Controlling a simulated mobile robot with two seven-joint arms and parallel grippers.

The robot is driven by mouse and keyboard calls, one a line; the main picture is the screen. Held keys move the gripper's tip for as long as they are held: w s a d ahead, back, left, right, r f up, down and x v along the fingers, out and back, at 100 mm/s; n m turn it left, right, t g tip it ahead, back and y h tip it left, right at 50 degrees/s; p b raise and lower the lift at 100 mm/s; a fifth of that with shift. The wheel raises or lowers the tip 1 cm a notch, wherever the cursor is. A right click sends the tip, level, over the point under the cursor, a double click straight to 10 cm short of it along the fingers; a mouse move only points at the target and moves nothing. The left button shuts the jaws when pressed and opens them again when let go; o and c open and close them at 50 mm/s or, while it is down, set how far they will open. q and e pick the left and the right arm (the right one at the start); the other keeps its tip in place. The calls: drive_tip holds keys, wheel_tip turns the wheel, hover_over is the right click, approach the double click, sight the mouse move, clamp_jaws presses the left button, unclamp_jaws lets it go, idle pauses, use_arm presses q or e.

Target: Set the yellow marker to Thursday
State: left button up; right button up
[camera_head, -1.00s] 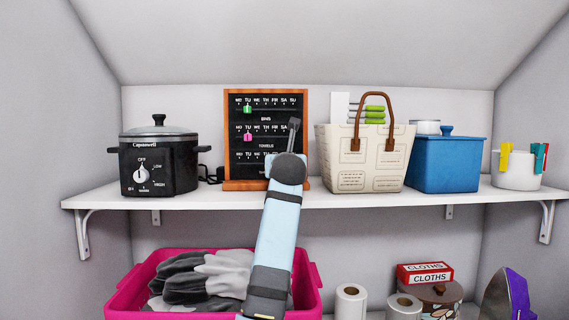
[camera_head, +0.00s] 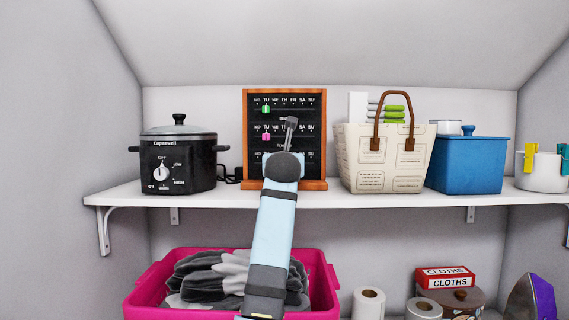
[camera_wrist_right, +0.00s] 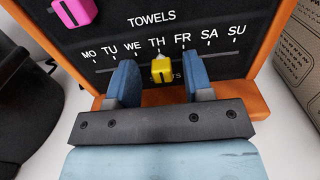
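The day board (camera_head: 248,140) stands upright on the shelf with a wooden frame and rows of day letters. In the right wrist view the yellow marker (camera_wrist_right: 162,70) sits on the lowest row's line, below TH in that view. The right gripper (camera_wrist_right: 161,80) is open, with one blue finger on each side of the yellow marker and a visible gap on both sides. In the head view the right gripper (camera_head: 290,126) is in front of the board and the yellow marker is hidden. A green marker (camera_head: 266,109) and a pink marker (camera_head: 266,136) are on upper rows under TU.
A black slow cooker (camera_head: 178,158) stands left of the board; a cream basket (camera_head: 383,160) and blue box (camera_head: 467,162) stand to its right. The white shelf (camera_head: 330,197) has little free depth. A pink tub (camera_head: 142,294) of cloths is below.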

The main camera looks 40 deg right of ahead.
drive_tip(key=shift+s+a+f, duration=0.1)
drive_tip(key=shift+s+a, duration=0.15)
drive_tip(key=shift+s, duration=0.05)
drive_tip(key=b+v, duration=0.3)
drive_tip(key=v, duration=1)
drive_tip(key=shift+b, duration=0.35)
